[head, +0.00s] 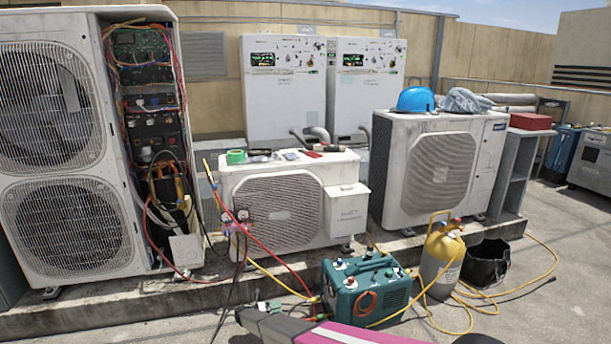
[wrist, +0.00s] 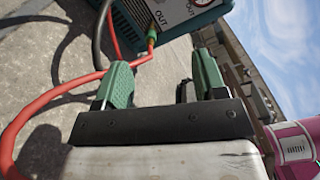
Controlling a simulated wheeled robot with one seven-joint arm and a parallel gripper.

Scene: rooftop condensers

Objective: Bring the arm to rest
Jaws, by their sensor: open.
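My gripper (wrist: 163,82) is open in the wrist view, with its two green fingers apart and nothing visible held between them. In the head view my gripper (head: 268,306) shows low in the picture, just left of the teal recovery machine (head: 346,289), at the end of my pink and grey arm. The wrist view shows the machine (wrist: 135,22) beyond the fingers, with "OUT" labels. A red hose (wrist: 60,88) runs from near its port and passes behind the left finger; I cannot tell whether they touch.
A yellow-grey cylinder (head: 440,262) and a black bucket (head: 487,263) stand right of the machine. Yellow hoses (head: 510,283) lie on the floor. Condenser units (head: 284,210) stand on a concrete ledge (head: 190,291) behind. Open floor (head: 570,240) lies at the right.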

